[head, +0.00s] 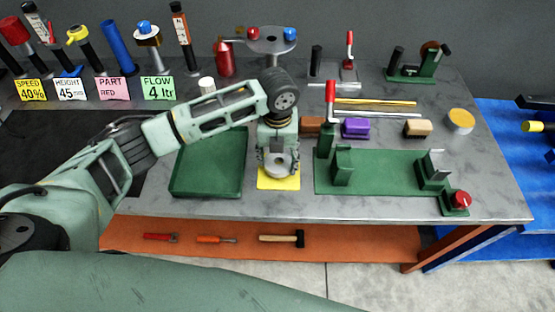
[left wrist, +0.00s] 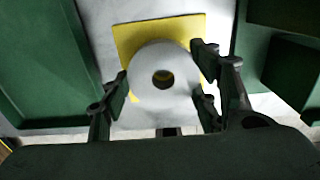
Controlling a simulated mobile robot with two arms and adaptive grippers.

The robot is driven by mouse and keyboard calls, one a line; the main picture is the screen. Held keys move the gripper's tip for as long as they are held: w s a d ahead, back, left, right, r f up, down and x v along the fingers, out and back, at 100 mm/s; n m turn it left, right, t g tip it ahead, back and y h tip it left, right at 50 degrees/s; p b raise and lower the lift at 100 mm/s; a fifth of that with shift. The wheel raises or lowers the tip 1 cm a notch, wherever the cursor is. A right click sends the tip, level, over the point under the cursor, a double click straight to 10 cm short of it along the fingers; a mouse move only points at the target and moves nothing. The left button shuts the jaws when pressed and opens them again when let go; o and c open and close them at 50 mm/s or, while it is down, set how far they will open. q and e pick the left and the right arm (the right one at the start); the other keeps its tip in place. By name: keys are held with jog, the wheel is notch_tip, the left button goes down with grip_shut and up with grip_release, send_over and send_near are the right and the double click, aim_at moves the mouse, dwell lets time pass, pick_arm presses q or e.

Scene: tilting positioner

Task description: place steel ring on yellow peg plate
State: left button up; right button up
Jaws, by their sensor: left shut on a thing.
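My left gripper (head: 278,160) points down over the yellow peg plate (head: 279,185) and is shut on the steel ring (head: 282,170). In the left wrist view the fingers (left wrist: 163,90) sit on both sides of the pale ring (left wrist: 150,58), with its flat face up. The ring covers the near middle of the yellow plate (left wrist: 126,38). Its hole shows dark and dull yellow, and a peg cannot be clearly made out. I cannot tell whether the ring touches the plate or hangs just above it. My right gripper is not in view.
A green tray (head: 207,190) lies close to the left of the plate. A green fixture (head: 385,180) with a red-handled clamp (head: 330,105) stands close to the right. Brown (head: 312,124) and purple (head: 355,128) blocks lie behind it. The table front before the plate is clear.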

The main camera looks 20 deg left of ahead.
pick_arm(q)
jog(key=shift+f, duration=1.05)
jog(key=shift+f, duration=0.15)
jog(key=o, duration=1.9)
jog(key=shift+c, duration=0.2)
notch_tip(320, 180, up, 12)
jog(key=b, duration=0.2)
